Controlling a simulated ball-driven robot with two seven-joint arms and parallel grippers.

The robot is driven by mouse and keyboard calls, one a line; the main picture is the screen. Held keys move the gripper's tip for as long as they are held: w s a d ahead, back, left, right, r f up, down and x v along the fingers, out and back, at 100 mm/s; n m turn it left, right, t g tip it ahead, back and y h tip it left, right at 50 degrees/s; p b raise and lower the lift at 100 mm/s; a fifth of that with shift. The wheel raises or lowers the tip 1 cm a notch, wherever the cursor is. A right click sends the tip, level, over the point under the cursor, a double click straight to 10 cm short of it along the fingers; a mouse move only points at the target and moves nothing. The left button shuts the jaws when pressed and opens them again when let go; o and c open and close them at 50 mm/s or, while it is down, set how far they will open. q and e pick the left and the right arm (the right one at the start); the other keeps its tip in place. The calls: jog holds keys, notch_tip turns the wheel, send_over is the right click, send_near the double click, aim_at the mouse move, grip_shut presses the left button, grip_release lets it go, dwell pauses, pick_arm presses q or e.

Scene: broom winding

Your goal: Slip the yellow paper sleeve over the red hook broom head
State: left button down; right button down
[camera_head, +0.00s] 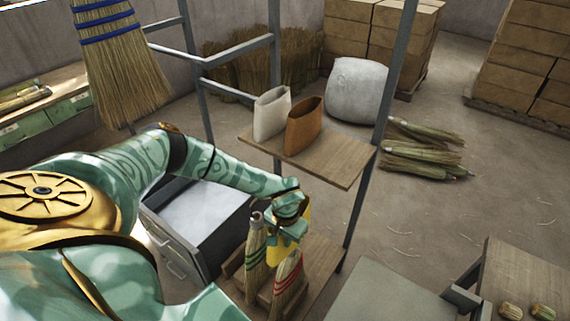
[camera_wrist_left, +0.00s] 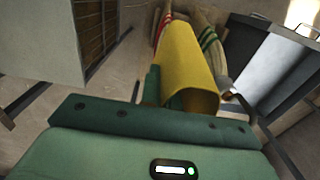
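The yellow paper sleeve (camera_wrist_left: 188,62) shows in the left wrist view, with an open end toward the camera. In the head view my left gripper (camera_head: 286,238) covers most of it. My left gripper appears shut on the sleeve; a green finger (camera_wrist_left: 151,86) lies along its left side. A broom head with red bands (camera_head: 288,283) stands on the low wooden rack, just below the gripper. It also shows in the left wrist view (camera_wrist_left: 162,24), beyond the sleeve at left. Whether sleeve and broom touch, I cannot tell. My right gripper is out of view.
A broom head with green bands (camera_head: 256,248) stands left of the red-banded one. A wooden shelf (camera_head: 338,160) above holds a white sleeve (camera_head: 271,113) and a brown sleeve (camera_head: 304,125). A drawer cabinet (camera_head: 195,225) stands to the left.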

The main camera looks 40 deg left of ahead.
pick_arm(q)
jog(key=shift+r+p, duration=4.4)
jog(key=shift+r, duration=0.7)
jog(key=shift+f, duration=0.1)
